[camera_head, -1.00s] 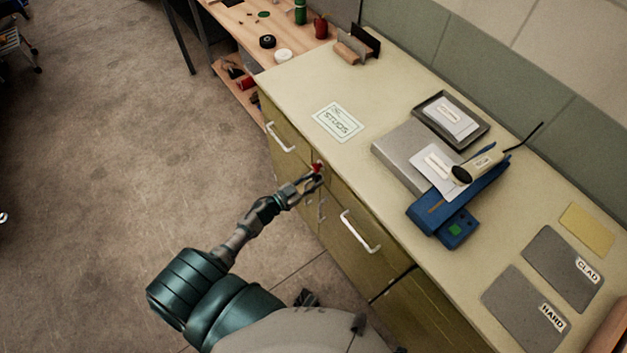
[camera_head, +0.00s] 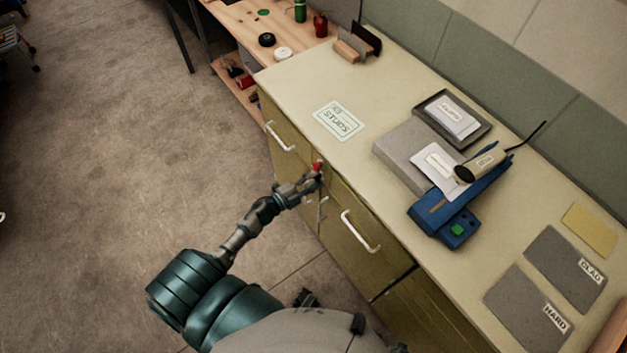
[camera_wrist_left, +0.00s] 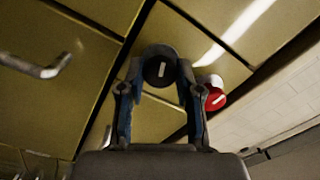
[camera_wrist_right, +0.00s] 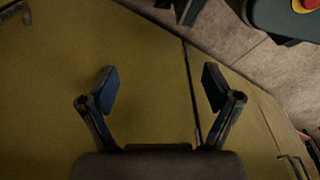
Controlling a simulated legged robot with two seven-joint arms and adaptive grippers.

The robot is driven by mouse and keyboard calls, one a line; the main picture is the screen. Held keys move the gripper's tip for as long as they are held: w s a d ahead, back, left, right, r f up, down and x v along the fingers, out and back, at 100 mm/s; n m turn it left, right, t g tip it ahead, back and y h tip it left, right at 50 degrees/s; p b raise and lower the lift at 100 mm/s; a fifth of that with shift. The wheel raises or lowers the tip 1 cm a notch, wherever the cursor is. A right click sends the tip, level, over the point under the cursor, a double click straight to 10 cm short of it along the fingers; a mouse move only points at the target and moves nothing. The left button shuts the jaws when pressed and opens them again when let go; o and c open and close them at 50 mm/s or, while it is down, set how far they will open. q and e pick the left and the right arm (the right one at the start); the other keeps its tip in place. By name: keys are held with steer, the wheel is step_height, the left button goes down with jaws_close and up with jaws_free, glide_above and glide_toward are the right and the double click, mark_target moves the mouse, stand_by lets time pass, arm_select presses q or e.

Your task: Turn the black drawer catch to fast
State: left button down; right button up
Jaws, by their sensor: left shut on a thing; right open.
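The black drawer catch (camera_wrist_left: 160,70) is a round knob with a white mark on its face, which looks nearly upright in the left wrist view. It sits on the olive cabinet front. My left gripper (camera_wrist_left: 159,80) is shut on it, a fingertip on each side. In the head view the left gripper (camera_head: 314,181) is at the cabinet front just below the worktop edge and hides the black catch. My right gripper (camera_wrist_right: 157,88) is open and empty, facing a plain olive cabinet panel (camera_wrist_right: 150,40).
A red knob with a white mark (camera_wrist_left: 215,99) is close beside the left gripper. White drawer handles (camera_head: 360,232) stick out of the front. The worktop (camera_head: 300,75) holds a blue device (camera_head: 445,215), trays and labelled grey sheets. Open floor lies left.

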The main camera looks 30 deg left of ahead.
arm_select(q)
steer(key=shift+s+f+m+b, duration=0.15)
steer(key=shift+m+b, duration=0.15)
steer(key=shift+m, duration=0.75)
steer(key=shift+f+m+b, duration=0.2)
steer(key=shift+m+b, duration=0.05)
steer(key=shift+m, duration=0.75)
steer(key=shift+s+f+m+b, duration=0.15)
steer(key=shift+m+b, duration=0.15)
steer(key=shift+m, duration=0.75)
arm_select(e)
steer(key=shift+w+a+r, duration=0.1)
steer(key=shift+w+r, duration=0.2)
steer(key=shift+r, duration=0.4)
steer(key=shift+w+r, duration=0.35)
steer(key=shift+r, duration=0.4)
steer(key=shift+w+a+r, duration=0.1)
steer(key=shift+w+r, duration=0.2)
steer(key=shift+r, duration=0.4)
arm_select(q)
steer(key=c, duration=0.8)
jaws_free()
steer(key=shift+w, duration=0.1)
steer(key=shift+r, duration=0.25)
steer(key=v, duration=1.1)
steer(key=shift+s+a, duration=0.15)
steer(key=shift+s, duration=0.25)
arm_select(e)
steer(key=shift+r, duration=0.1)
